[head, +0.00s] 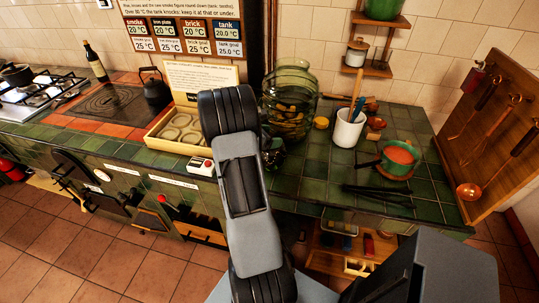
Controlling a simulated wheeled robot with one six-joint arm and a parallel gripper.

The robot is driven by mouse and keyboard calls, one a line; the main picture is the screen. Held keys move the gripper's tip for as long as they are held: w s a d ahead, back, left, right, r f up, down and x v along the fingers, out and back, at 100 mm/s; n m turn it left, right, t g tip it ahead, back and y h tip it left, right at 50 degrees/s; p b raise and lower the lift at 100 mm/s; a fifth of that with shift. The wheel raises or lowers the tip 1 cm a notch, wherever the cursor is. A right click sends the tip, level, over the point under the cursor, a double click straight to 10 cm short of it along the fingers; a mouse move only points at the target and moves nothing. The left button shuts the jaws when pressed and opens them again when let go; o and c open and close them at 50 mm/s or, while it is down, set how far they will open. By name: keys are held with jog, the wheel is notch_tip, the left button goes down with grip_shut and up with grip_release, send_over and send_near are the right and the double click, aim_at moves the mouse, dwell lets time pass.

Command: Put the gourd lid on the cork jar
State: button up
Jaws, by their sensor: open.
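My arm rises across the middle of the head view and hides part of the counter. My gripper (272,154) is a small dark shape just right of the arm, in front of the big glass jar; it is open, and I see nothing held in it. A pale jar with a brown top (356,54) stands on the lower wall shelf; I cannot tell if it is the cork jar. Small brown-orange pieces (375,125) sit right of the white crock, and a small yellow piece (321,122) left of it. I cannot tell which thing is the gourd lid.
A big green glass jar (289,100) stands behind my gripper. A white utensil crock (347,128), a green pan (398,158) and dark prongs (378,194) are to the right. A shallow crate of round pieces (181,131) is left. Green tiles in front of the crock are clear.

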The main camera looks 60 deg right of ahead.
jog(key=shift+s+d+f, duration=0.3)
jog(key=shift+d, duration=0.3)
